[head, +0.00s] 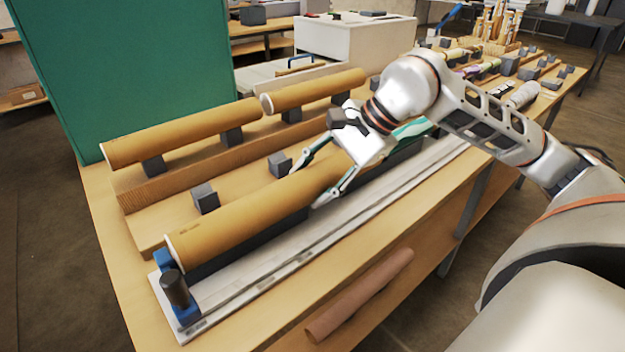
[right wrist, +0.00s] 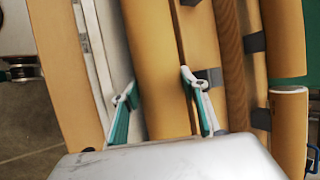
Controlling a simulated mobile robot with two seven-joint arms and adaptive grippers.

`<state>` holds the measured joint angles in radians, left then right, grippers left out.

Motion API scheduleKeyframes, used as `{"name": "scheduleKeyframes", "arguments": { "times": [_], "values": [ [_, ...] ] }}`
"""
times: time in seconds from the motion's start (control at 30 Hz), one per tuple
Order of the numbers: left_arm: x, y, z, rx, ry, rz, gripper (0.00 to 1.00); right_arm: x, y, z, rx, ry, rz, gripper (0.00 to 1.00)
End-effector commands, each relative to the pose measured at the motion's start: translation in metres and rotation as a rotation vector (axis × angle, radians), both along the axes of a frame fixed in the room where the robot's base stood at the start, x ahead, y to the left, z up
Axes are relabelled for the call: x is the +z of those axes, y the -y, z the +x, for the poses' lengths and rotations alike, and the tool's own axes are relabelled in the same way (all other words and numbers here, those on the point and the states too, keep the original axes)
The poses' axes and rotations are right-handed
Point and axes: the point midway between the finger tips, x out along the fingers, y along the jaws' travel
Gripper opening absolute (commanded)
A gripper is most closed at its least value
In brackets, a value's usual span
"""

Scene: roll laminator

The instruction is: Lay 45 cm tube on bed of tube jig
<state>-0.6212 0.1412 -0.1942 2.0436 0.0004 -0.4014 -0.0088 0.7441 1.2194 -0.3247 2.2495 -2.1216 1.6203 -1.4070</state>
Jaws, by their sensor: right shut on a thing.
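A long brown cardboard tube (head: 235,220) lies lengthwise along the tube jig (head: 265,268), a pale rail with a dark bed (head: 245,250). Its near end is beside the blue end stop (head: 165,258) with a black knob. I cannot tell whether its whole underside touches the bed. My right gripper (head: 306,187) is shut on the tube, one finger on each side. In the right wrist view the tube (right wrist: 155,60) runs between the fingers (right wrist: 160,90). The tube's far part is hidden behind the gripper. My left gripper is not in view.
Two other brown tubes (head: 185,132) (head: 315,90) rest on dark blocks behind the jig. Two empty dark blocks (head: 205,198) (head: 280,164) stand between. A green panel (head: 130,60) rises at the back left. A pinkish roll (head: 360,295) lies on the lower shelf.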

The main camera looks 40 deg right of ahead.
Motion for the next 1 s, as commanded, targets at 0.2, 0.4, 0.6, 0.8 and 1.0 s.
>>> {"name": "scheduleKeyframes", "arguments": {
  "times": [0.2,0.4,0.6,0.8,1.0],
  "values": [
    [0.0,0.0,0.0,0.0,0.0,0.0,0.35,0.001,0.0,0.0,0.0,0.002,0.0,0.64],
    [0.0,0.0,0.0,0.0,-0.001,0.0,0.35,0.001,0.0,0.0,0.0,0.001,0.0,0.64],
    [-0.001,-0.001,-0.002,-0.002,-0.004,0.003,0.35,0.003,0.002,-0.001,-0.001,0.001,-0.002,0.64],
    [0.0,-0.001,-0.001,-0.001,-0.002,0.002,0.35,0.025,0.015,-0.012,-0.004,0.005,-0.005,0.64],
    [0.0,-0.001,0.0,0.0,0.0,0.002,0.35,0.059,0.032,-0.031,-0.004,0.003,-0.005,0.64]
  ]
}}
